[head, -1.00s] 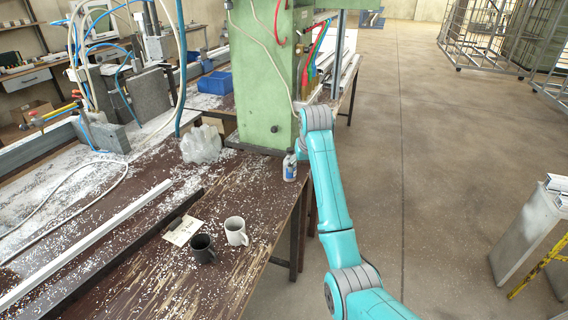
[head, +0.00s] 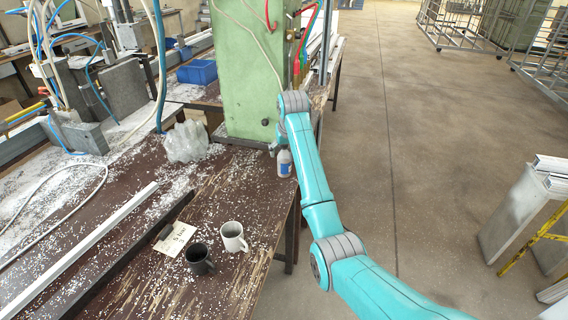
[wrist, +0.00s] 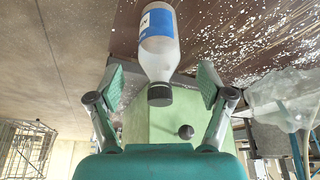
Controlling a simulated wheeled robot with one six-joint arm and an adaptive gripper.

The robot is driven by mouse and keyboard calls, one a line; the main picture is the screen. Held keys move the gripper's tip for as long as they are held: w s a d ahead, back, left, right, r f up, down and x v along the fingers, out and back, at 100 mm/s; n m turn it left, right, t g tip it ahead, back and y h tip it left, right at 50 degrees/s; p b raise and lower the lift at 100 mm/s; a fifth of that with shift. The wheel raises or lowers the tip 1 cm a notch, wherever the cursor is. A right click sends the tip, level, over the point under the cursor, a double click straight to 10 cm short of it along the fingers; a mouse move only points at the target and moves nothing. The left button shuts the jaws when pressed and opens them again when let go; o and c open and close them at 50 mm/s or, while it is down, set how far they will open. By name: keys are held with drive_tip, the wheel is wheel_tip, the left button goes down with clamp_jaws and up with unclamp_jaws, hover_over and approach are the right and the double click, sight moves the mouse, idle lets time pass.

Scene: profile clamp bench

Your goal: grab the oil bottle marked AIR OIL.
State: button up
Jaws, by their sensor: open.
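The oil bottle, a clear bottle with a blue and white label (head: 284,163), stands near the right edge of the brown bench, by the foot of the green column. In the wrist view the bottle (wrist: 159,48) shows upside down with its dark cap toward me, between the finger pads but apart from them. Its label is only partly in view and the full marking cannot be read. My gripper (wrist: 160,84) is open, one finger on each side of the bottle's neck. In the head view the gripper is mostly hidden behind my arm.
The green column (head: 243,75) rises just behind the bottle. A crumpled clear plastic bag (head: 186,142) lies to the left. A white mug (head: 233,237) and a black mug (head: 199,259) stand nearer on the bench (head: 225,195).

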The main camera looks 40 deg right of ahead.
drive_tip(key=shift+x, duration=2.35)
drive_tip(key=shift+w+d+r, duration=0.15)
drive_tip(key=c, duration=1.3)
